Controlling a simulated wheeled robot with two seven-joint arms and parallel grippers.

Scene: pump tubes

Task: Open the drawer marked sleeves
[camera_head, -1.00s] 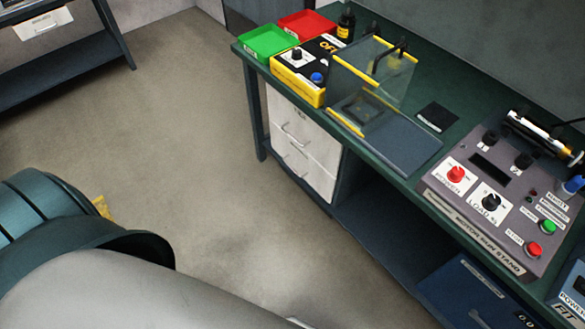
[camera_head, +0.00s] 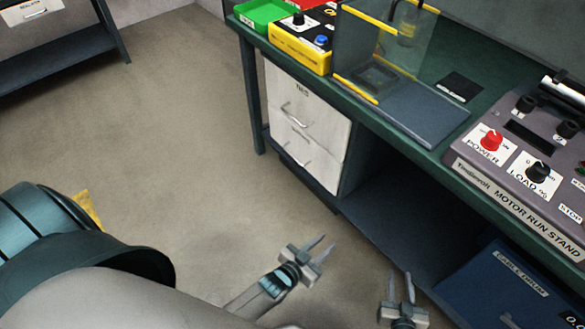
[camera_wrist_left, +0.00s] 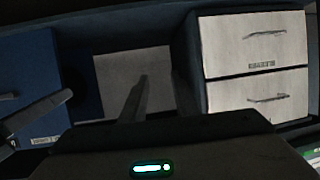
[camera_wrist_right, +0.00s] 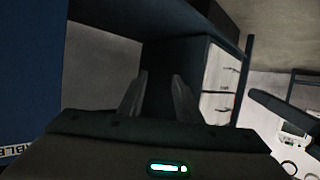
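A white cabinet with two drawers stands under the green bench: an upper drawer (camera_head: 304,102) and a lower drawer (camera_head: 310,162), each with a bar handle. Both look shut. The upper one's label is too blurred to read, so I cannot tell which is marked sleeves. The left wrist view shows both fronts (camera_wrist_left: 255,45), with unreadable labels; the right wrist view shows them edge-on (camera_wrist_right: 220,75). My left gripper (camera_head: 318,246) is open and empty, below the cabinet in the picture and apart from it. My right gripper (camera_head: 401,285) is open and empty, further right.
A blue cabinet (camera_head: 505,285) stands under the bench at right, with an open bay between. The bench (camera_head: 425,160) holds a clear guard, yellow box and motor run stand (camera_head: 520,180). Another bench with a white drawer (camera_head: 30,12) is far left. Floor left of the cabinet is clear.

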